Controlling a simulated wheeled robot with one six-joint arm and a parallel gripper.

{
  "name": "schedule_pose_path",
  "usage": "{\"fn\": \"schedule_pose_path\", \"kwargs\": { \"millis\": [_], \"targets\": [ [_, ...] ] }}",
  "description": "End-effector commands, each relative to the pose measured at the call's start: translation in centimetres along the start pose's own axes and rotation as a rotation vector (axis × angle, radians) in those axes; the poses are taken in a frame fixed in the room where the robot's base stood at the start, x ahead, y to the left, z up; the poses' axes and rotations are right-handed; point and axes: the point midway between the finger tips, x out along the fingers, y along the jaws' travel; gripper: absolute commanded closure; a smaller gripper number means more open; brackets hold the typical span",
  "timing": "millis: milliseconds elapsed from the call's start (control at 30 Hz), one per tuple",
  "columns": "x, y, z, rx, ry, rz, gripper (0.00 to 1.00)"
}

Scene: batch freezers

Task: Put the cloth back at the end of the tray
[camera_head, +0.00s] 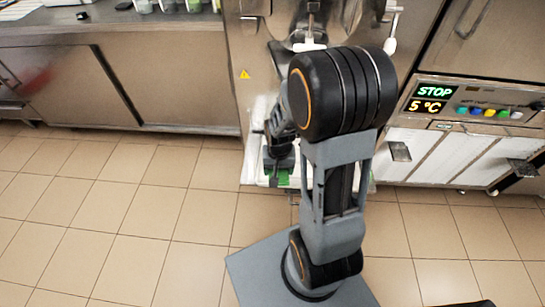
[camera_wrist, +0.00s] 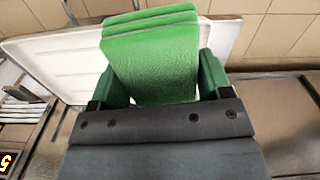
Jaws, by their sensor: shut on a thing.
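The green folded cloth (camera_wrist: 155,62) is between the two fingers of my gripper (camera_wrist: 160,82) in the wrist view. My gripper is shut on it. The cloth shows several folded layers at its far end. The white tray (camera_wrist: 50,58) lies behind the cloth, which overlaps the tray's rim in this view. In the head view my gripper (camera_head: 279,164) is at the front of the freezer, over the white tray (camera_head: 250,168), with a bit of green cloth (camera_head: 283,179) showing below it. I cannot tell whether the cloth touches the tray.
The steel freezer (camera_head: 262,50) stands behind the tray. A control panel (camera_head: 470,105) reading STOP and 5 °C is at the right, above white fronts with handles. A steel counter (camera_head: 150,75) with cups on top is at the left. The tiled floor (camera_head: 120,200) is clear there.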

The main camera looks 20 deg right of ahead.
Motion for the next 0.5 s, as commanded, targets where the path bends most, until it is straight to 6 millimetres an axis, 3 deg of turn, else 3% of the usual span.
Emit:
{"fn": "schedule_pose_path", "kwargs": {
  "millis": [33,200,267,500],
  "targets": [
    [-1.4,0.7,0.9,0.034,0.000,0.000,0.50],
    [-1.2,1.5,1.4,0.099,-0.001,0.001,0.50],
    [-0.6,1.5,0.5,0.107,-0.002,0.001,0.50],
    [2.3,0.7,-5.5,0.108,-0.002,0.001,0.50]
  ]
}}
